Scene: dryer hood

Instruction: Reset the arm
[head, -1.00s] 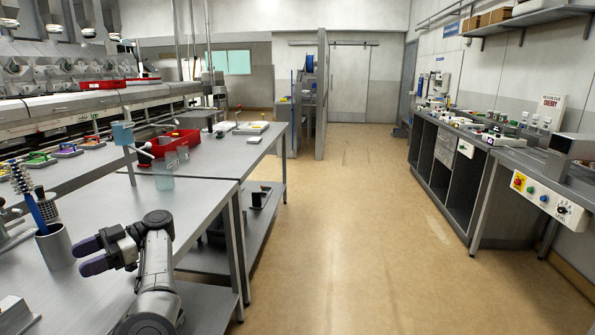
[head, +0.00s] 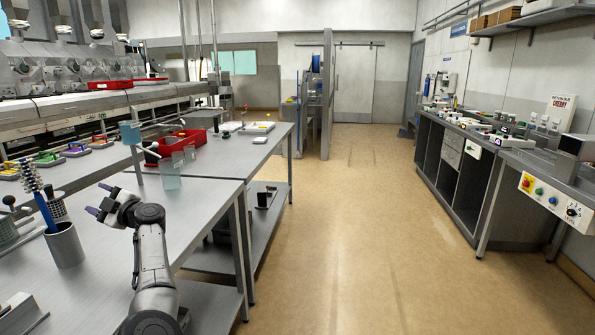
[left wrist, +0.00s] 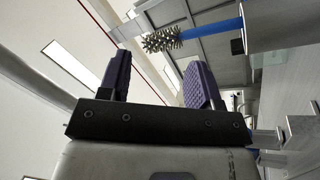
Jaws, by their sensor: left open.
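My left gripper (head: 98,202) is above the near part of the left steel table (head: 140,245), with its purple fingertips pointing left and away. In the left wrist view its two purple-padded fingers (left wrist: 158,85) stand apart with nothing between them. A blue-handled brush (head: 38,190) with a spiky head stands in a steel cup (head: 64,245) to the left of the gripper. The brush also shows beyond the fingers in the left wrist view (left wrist: 205,32). My right gripper is in neither view.
The wide floor aisle (head: 350,220) is clear. A counter with controls (head: 548,195) lines the right.

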